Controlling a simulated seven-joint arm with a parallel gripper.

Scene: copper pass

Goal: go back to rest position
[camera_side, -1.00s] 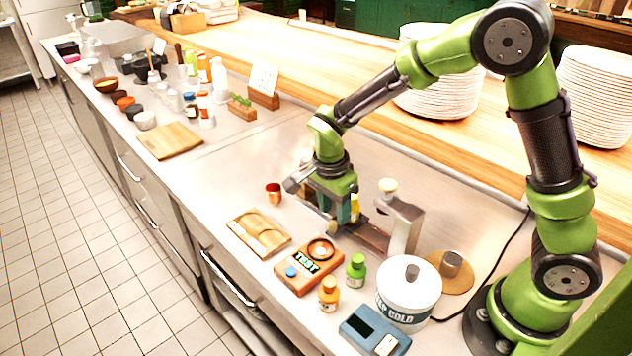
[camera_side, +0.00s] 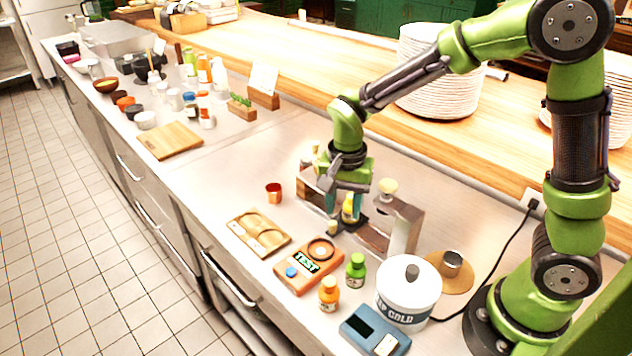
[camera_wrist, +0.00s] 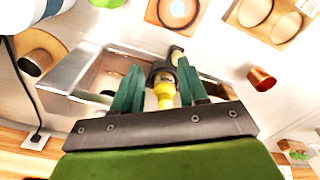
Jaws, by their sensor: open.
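My gripper (camera_side: 345,205) is open above the steel counter, near a metal stand (camera_side: 402,228). In the wrist view the two teal fingers of my gripper (camera_wrist: 158,92) are spread apart. A yellow-topped item (camera_wrist: 165,95) shows between and below them, with a dark part beside it; it is not clear from this view whether the fingers touch it. In the side view its yellow part (camera_side: 348,207) is partly hidden by the fingers.
A copper cup (camera_side: 274,193) stands to the left, and a wooden tray (camera_side: 240,222) is in front. An orange tester (camera_side: 290,283), small bottles (camera_side: 355,270), a white pot (camera_side: 408,300) and a blue device (camera_side: 360,335) crowd the front right. Stacked plates (camera_side: 440,95) stand behind.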

